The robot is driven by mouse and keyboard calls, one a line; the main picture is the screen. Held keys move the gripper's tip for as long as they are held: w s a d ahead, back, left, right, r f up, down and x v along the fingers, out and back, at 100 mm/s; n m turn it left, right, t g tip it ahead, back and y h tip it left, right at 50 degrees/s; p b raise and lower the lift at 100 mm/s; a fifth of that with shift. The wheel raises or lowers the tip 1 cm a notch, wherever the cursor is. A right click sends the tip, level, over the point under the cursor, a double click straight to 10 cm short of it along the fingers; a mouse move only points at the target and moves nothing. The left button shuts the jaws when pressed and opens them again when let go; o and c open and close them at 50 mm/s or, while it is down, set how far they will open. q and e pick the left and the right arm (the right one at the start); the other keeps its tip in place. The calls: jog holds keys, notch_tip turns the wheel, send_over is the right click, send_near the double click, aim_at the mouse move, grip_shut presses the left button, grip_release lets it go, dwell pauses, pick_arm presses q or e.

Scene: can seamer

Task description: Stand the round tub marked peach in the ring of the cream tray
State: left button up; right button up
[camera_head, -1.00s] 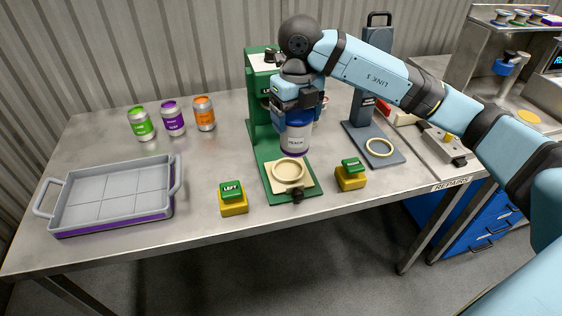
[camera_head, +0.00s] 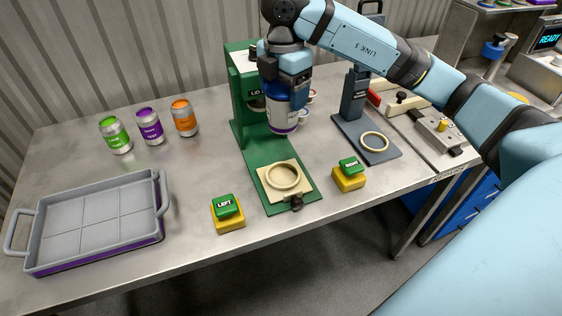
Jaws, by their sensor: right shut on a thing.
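The round tub (camera_head: 282,119), white with a purple lower rim, is held upright by my right gripper (camera_head: 286,94). Its peach marking is not legible now. The gripper points down and is shut around the tub's upper part. The cream tray (camera_head: 302,184) sits at the front of the green machine's base, and its raised ring (camera_head: 284,178) is empty. The tub hangs in the air in front of the green column, appearing above and behind the ring, apart from it. My left gripper is not in view.
The green seamer (camera_head: 243,85) stands behind the tray. Yellow blocks with green LEFT (camera_head: 228,213) and right (camera_head: 348,178) buttons flank it. A grey stand (camera_head: 353,117) is to the right. Several cans (camera_head: 150,127) and a grey crate (camera_head: 161,196) are at left.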

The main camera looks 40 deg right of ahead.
aim_at(284, 113)
jog(key=shift+f+b, duration=0.35)
jog(key=shift+f, duration=8.45)
jog(key=shift+f, duration=0.15)
jog(key=o, duration=1.3)
jog(key=shift+c, duration=0.2)
jog(key=shift+r, duration=0.25)
notch_tip(284, 113, up, 12)
jog(key=shift+f+p, duration=0.1)
jog(key=shift+p, duration=0.2)
